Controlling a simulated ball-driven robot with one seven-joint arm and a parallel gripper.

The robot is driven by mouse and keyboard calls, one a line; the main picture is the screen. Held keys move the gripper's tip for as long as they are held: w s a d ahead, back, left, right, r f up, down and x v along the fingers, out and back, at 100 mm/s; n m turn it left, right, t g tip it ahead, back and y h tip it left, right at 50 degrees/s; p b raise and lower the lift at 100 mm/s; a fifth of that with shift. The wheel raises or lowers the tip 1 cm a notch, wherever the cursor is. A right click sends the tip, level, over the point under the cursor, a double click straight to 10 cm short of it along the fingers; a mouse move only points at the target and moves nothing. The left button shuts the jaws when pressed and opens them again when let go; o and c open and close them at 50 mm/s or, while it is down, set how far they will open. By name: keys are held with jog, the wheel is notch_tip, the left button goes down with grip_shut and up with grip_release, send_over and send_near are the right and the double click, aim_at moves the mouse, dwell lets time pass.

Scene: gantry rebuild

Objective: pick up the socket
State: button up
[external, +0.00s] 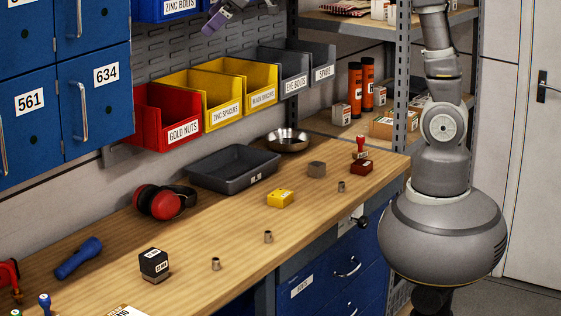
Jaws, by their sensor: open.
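Three small grey metal cylinders that look like sockets stand upright on the wooden workbench (232,224). One socket-like cylinder (215,264) is near the front edge at left, a second cylinder (268,237) is in the middle, and a third cylinder (341,186) is at the right near the red stamp. I cannot tell which one is the socket. My gripper (214,22), purple and grey, is at the top edge, partly cut off, high above the bench and in front of the perforated back panel. It is open and far from the cylinders; nothing shows in it.
On the bench are a black-and-white box (154,264), yellow box (281,198), grey-brown block (317,169), red stamp (361,158), ear defenders (165,201), blue torch (79,258), dark tray (235,167) and metal bowl (288,140). Coloured bins (168,115) and blue cabinets (95,90) overhang the back.

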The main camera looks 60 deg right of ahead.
jog(key=s+d+r+m+t+h+b, duration=0.1)
jog(key=s+d+r+m+t+b, duration=0.2)
jog(key=d+r, duration=0.4)
jog(key=s+d+r+m+t+b, duration=0.3)
jog(key=s+d+r+b, duration=0.1)
jog(key=d, duration=0.6)
notch_tip(320, 180, up, 3)
jog(key=shift+s+f+h+b, duration=0.15)
jog(key=shift+s+h+b, duration=0.2)
jog(key=shift+s, duration=0.45)
jog(key=shift+s+d+r+m+t+h, duration=0.4)
jog(key=shift+s+d+r+m, duration=0.2)
jog(key=shift+s+d+r, duration=0.45)
jog(key=c, duration=0.5)
jog(key=shift+s+r, duration=0.1)
jog(key=shift+r, duration=0.1)
jog(key=c, duration=0.4)
jog(key=shift+c, duration=0.5)
jog(key=shift+a+f, duration=0.1)
